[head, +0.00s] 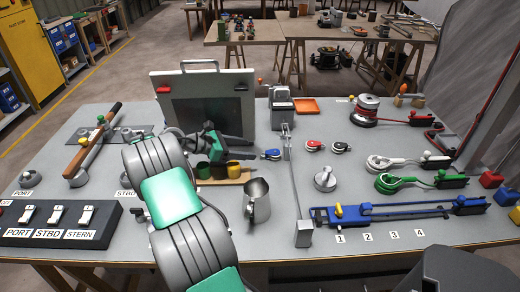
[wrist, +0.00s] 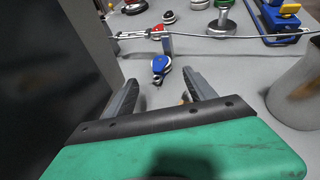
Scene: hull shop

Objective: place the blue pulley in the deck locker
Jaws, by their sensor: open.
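The blue pulley (head: 271,154) lies on the grey bench, right of my gripper (head: 240,146). In the wrist view the blue pulley (wrist: 160,68) lies just beyond and between my open, empty fingertips (wrist: 160,80), not touching them. A grey-green box with a dark front and a top handle (head: 202,72), seemingly the deck locker, stands upright behind my gripper. Its dark side (wrist: 50,70) fills the left of the wrist view. My arm hides part of its lower edge.
A red pulley (head: 313,146) and a dark pulley (head: 341,147) lie farther right. A thin rail or wire (head: 290,180) runs past the blue pulley. A metal pitcher (head: 257,205) and small cups on a wooden tray (head: 236,181) stand near my arm.

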